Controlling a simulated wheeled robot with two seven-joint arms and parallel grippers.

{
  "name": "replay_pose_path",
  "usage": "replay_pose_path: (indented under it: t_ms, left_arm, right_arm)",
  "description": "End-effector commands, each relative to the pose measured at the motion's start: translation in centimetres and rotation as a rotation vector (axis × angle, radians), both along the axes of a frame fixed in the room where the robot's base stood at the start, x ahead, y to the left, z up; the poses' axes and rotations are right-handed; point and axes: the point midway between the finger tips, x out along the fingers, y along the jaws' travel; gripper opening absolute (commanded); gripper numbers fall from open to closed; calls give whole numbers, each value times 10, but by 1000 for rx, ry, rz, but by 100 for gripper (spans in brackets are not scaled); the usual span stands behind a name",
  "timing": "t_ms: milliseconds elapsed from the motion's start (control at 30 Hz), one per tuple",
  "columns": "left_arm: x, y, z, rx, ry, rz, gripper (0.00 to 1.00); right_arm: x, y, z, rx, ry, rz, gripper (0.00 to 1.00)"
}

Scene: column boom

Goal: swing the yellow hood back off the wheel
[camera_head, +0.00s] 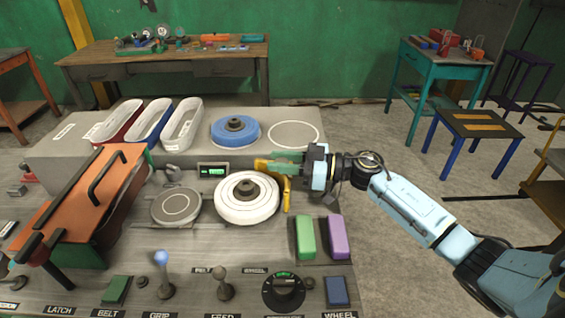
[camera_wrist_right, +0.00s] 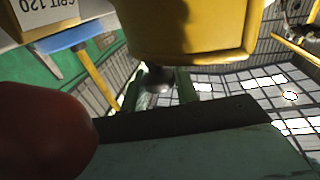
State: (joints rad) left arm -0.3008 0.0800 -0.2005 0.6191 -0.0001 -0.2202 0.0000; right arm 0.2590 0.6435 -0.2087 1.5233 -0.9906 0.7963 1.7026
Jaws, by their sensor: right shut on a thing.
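The yellow hood (camera_head: 287,190) stands at the right rim of the white wheel (camera_head: 240,211), partly covered by my right gripper. The wheel's top face, with a dark hub in its middle, lies open to view. My right gripper (camera_head: 287,159) reaches in from the right, its green fingers shut on the hood at its upper part. In the right wrist view the hood (camera_wrist_right: 190,35) fills the top, and a dark blurred knob-like piece shows between the green fingers; the exact contact is hard to see. My left gripper is not in view.
A blue wheel (camera_head: 223,139) and several trays stand on the raised ledge behind. An orange cover (camera_head: 90,185) with black handles is at left. Green (camera_head: 305,238) and purple (camera_head: 337,236) blocks lie right of the wheel. Levers and a dial line the front.

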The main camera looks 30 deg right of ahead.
Motion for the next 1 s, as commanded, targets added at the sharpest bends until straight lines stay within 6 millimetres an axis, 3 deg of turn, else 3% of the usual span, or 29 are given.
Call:
replay_pose_path:
  t_ms: [200, 567, 600, 700, 1000]
  left_arm:
    - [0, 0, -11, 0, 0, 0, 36]
    - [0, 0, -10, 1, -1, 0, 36]
    - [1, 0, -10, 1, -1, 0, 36]
    - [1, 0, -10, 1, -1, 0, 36]
    - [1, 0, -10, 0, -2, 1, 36]
  right_arm:
    - [8, 1, -2, -2, 1, 89, 0]
    - [8, 1, -1, -2, 1, 104, 0]
    - [8, 1, -1, -2, 1, 104, 34]
    - [9, 1, -1, -2, 1, 104, 47]
    - [8, 0, 0, -1, 0, 103, 50]
